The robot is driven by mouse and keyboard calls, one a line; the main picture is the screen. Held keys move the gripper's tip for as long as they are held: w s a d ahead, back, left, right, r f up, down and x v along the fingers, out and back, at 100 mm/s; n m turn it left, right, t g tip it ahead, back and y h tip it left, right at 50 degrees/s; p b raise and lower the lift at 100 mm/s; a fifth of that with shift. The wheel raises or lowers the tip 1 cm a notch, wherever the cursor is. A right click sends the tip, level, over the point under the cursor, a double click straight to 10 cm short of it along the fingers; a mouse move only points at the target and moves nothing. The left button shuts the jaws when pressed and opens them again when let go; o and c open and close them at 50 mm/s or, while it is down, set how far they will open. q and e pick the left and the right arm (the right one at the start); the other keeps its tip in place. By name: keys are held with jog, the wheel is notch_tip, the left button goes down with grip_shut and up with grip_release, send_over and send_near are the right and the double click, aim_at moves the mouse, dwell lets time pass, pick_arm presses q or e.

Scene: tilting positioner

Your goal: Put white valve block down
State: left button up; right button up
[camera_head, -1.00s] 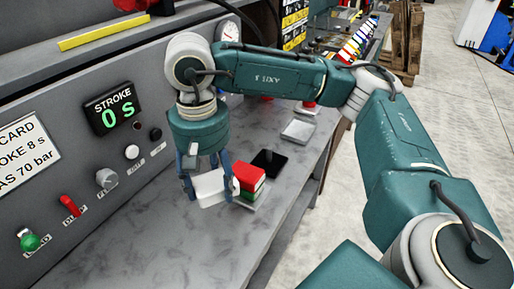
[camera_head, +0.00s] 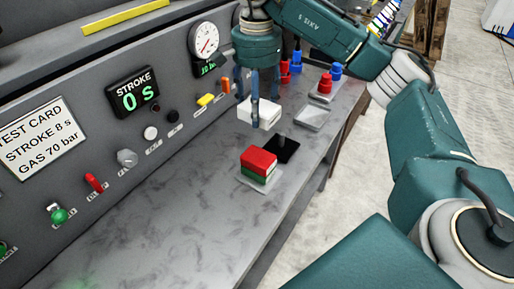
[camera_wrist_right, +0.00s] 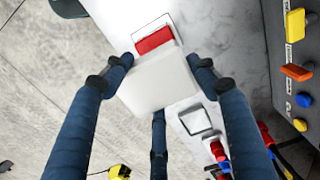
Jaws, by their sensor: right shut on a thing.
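The white valve block (camera_head: 259,112) is held by my right gripper (camera_head: 257,108), whose dark blue fingers close around its sides. It appears raised above the grey bench, near the control panel. In the right wrist view the white block (camera_wrist_right: 160,84) fills the space between the fingers of the right gripper (camera_wrist_right: 157,82). A red and green block (camera_head: 259,163) sits on a pale plate on the bench, apart from the white block. A black square pad (camera_head: 283,150) with a small grey post lies beside it. My left gripper is out of view.
A shallow light tray (camera_head: 313,117) lies farther back on the bench (camera_head: 190,215). Red and blue fittings (camera_head: 325,84) stand beyond it. The control panel with knobs, gauge (camera_head: 204,42) and stroke display (camera_head: 133,94) borders the left. The near bench is clear.

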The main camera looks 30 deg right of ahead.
jog(key=p, duration=0.2)
send_over(257, 155)
notch_tip(257, 155, down, 9)
jog(key=shift+w+r, duration=0.15)
jog(key=shift+r, duration=0.05)
notch_tip(257, 155, down, 4)
jog(key=shift+r+p, duration=0.1)
jog(key=shift+p, duration=0.35)
jog(key=shift+f, duration=0.35)
jog(key=shift+f, duration=0.1)
jog(key=o, duration=1.9)
